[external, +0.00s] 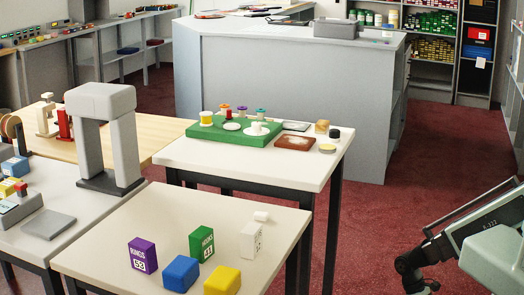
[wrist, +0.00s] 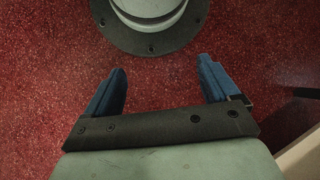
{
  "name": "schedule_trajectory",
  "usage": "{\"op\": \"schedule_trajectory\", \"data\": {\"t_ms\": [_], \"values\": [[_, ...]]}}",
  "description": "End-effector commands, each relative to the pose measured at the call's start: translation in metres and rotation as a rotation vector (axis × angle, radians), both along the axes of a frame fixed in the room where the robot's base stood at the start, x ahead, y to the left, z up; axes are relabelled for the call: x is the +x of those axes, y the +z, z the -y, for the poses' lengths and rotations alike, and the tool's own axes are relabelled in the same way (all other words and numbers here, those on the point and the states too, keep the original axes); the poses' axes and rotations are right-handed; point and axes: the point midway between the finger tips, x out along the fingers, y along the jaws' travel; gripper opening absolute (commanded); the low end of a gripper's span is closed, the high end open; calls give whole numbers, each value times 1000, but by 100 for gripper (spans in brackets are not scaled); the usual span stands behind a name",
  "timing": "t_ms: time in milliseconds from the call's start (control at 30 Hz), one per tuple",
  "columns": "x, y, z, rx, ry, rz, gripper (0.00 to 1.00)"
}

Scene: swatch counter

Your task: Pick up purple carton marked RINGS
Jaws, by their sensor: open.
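The purple carton marked RINGS (external: 142,256) stands upright at the front left of the near light table (external: 110,245), with "53" on its white label. My gripper (wrist: 162,66) shows in the wrist view with its two blue fingers spread wide and nothing between them. It is over the red carpet, away from the carton. The carton is not in the wrist view. In the external view my arm is at the lower right, well apart from the near table.
Beside the purple carton are a blue block (external: 180,274), a green carton (external: 201,243), a yellow block (external: 222,281), a white carton (external: 251,240) and a white cylinder (external: 262,216). A grey arch (external: 122,135) stands at the left. Another table (external: 180,152) with a green tray (external: 225,137) stands behind.

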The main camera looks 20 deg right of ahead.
Motion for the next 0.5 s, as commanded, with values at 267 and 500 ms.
{"op": "schedule_trajectory", "data": {"t_ms": [267,500], "values": [[17,4,-74,64,203,-22,88],[17,12,-142,119,375,-51,88]]}}
